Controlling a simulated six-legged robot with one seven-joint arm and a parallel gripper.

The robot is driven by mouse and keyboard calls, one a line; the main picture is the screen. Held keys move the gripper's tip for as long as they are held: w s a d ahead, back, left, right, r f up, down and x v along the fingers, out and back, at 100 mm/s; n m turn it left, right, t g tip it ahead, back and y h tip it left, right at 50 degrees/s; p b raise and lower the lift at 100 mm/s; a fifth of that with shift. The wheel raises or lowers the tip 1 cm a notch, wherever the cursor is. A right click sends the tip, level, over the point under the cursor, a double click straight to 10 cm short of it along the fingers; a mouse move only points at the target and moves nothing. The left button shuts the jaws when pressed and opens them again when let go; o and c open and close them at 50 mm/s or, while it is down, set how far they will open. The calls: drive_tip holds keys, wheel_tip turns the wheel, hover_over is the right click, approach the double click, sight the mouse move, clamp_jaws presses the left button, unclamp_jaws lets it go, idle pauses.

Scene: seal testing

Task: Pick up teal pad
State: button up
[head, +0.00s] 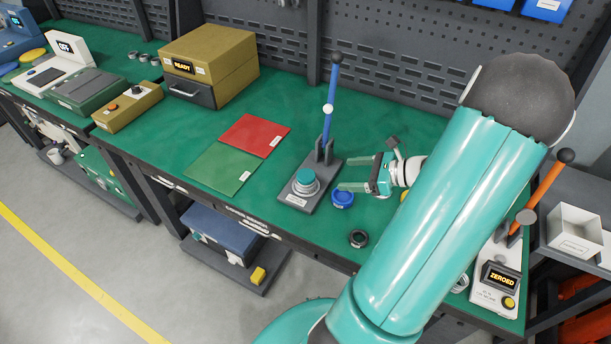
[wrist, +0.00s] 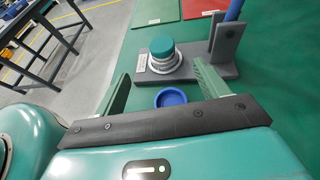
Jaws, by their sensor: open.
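The teal pad (head: 305,175) is a small round disc on top of a silver stepped cylinder, on the grey base (head: 297,202) of a press stand with a blue lever (head: 331,90). In the wrist view the teal pad (wrist: 162,45) shows ahead, between and beyond my finger tips. My gripper (head: 344,173) is open and empty, to the right of the pad, with its fingers pointing left toward it. In the wrist view my gripper (wrist: 160,68) has one finger on each side, apart from the pad. The right finger is close to the stand's base, and I cannot tell whether they touch.
A blue round dish (head: 342,199) lies on the green bench below my gripper. A dark ring (head: 358,238) sits nearer the front edge. The stand's grey upright (head: 325,148) rises behind the pad. Red (head: 254,134) and green (head: 222,167) mats lie flat to the left.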

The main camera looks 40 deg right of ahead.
sight(311, 176)
drive_tip(key=x, duration=1.2)
drive_tip(key=shift+w+f, duration=0.1)
drive_tip(key=shift+w, duration=0.15)
drive_tip(key=c, duration=1.1)
drive_tip(key=shift+c, duration=0.2)
drive_tip(key=shift+r, duration=0.75)
drive_tip(key=s+a+r, duration=0.8)
drive_tip(key=s+r, duration=0.3)
drive_tip(key=shift+a+r, duration=0.25)
drive_tip(key=shift+a, duration=0.05)
